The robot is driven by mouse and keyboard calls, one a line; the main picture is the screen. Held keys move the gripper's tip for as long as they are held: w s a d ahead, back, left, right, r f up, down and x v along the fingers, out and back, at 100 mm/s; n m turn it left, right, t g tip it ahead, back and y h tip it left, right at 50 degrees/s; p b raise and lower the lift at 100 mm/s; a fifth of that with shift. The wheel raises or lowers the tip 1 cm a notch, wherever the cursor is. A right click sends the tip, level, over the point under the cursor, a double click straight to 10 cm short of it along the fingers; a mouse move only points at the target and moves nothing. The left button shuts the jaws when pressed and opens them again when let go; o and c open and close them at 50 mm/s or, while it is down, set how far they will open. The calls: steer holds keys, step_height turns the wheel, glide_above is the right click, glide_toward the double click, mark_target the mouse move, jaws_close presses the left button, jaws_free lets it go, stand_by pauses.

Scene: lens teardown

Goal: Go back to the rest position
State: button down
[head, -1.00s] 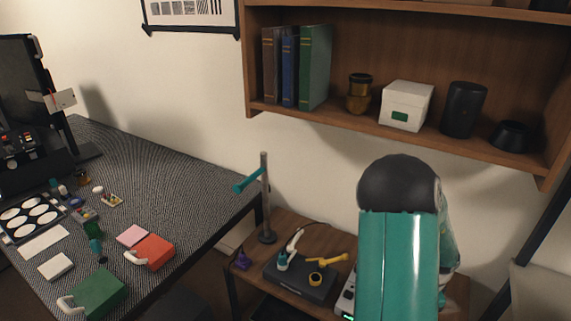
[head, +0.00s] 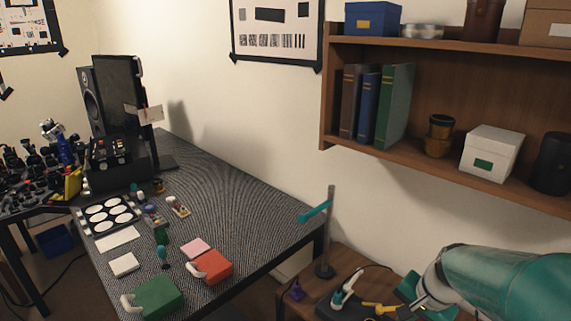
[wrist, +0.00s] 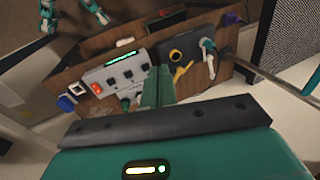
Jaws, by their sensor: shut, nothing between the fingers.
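My gripper (wrist: 158,87) shows in the wrist view as two teal fingers pressed together, with nothing held. It hangs over the small wooden side table (wrist: 80,72), apart from the things on it. In the head view my teal arm comes in from the lower right and covers part of that table, with the gripper end low in the picture. A grey power strip (wrist: 118,75) with a red switch lies beyond the fingers in the wrist view. A dark pad (wrist: 195,45) with a yellow tool (wrist: 182,72) lies to its right.
A metal post (head: 329,235) with a teal crossarm stands on the side table, left of my arm. A wall shelf (head: 440,165) with books and a white box (head: 491,152) hangs above.

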steer(key=s+a+r+n+t+h, duration=0.1)
steer(key=s+a+r+n+t, duration=0.1)
steer(key=s+a+r+n, duration=0.7)
steer(key=a+r+n, duration=0.1)
steer(key=a+r, duration=0.1)
steer(key=a, duration=0.2)
steer(key=shift+s+a+r+t+h, duration=0.15)
steer(key=shift+s+t+h, duration=0.15)
steer(key=shift+s, duration=0.1)
